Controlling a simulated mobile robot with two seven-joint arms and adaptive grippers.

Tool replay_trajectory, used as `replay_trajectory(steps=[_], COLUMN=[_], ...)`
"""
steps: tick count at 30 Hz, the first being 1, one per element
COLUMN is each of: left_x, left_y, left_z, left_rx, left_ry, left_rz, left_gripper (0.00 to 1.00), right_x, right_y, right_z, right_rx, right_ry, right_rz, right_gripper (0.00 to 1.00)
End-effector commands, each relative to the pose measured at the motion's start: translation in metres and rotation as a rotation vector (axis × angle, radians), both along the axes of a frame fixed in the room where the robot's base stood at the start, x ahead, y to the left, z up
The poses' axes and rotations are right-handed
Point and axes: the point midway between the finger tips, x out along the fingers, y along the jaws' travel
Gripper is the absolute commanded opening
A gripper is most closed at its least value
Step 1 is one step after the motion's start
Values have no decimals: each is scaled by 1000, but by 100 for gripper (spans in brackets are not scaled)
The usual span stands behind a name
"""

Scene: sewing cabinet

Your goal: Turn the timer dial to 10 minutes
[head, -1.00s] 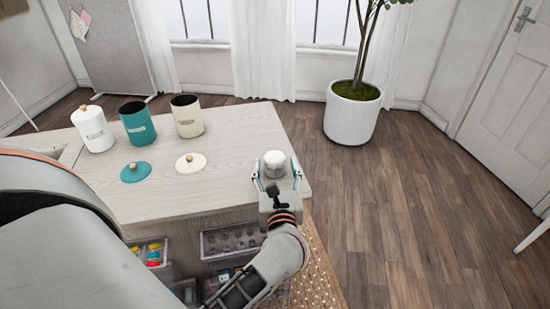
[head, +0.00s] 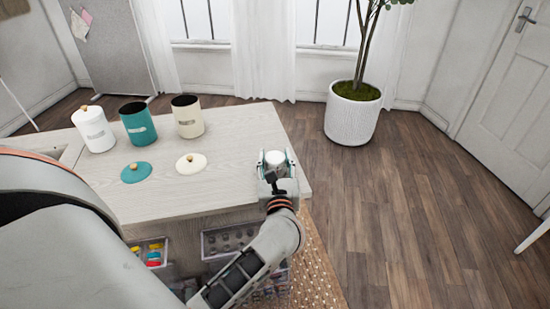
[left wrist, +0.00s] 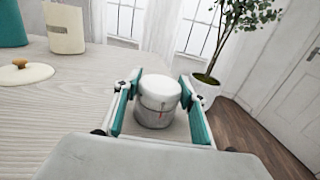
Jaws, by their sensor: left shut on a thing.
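The timer (head: 274,157) is a small white cylinder standing upright near the right end of the pale wooden cabinet top. In the left wrist view the timer (left wrist: 160,90) shows a white upper dial, a greyer lower body and a small red mark on the side facing me. My left gripper (head: 276,163) is shut on the timer, with one teal-lined finger on each side of it. The scale is too small to read. My right gripper is not in view.
White, teal (head: 137,124) and cream (head: 186,117) canisters stand at the back left. A teal lid (head: 136,172) and a cream lid (head: 191,163) lie in front. Clear bins (head: 228,240) sit below the front edge. A potted plant (head: 352,115) stands on the floor beyond.

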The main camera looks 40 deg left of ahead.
Motion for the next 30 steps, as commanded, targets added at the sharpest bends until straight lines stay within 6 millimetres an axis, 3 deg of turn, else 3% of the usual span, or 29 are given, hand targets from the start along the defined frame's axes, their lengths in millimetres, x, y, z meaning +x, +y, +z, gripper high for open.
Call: replay_trajectory(steps=[5, 18, 19, 21, 30], left_x=[0, 0, 0, 0, 0], left_y=[1, -1, -1, -1, -1], left_z=[3, 0, 0, 0, 0], left_rx=[4, -1, -1, -1, -1], left_ry=[-2, 1, 1, 1, 1], left_rz=[-75, -122, -122, -122, -121], left_gripper=[19, 19, 46, 59, 59], right_x=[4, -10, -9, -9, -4], right_y=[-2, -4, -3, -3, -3], right_z=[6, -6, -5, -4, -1], right_rx=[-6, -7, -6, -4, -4], right_ry=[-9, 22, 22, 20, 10], right_rz=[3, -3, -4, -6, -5], right_gripper=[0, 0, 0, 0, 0])
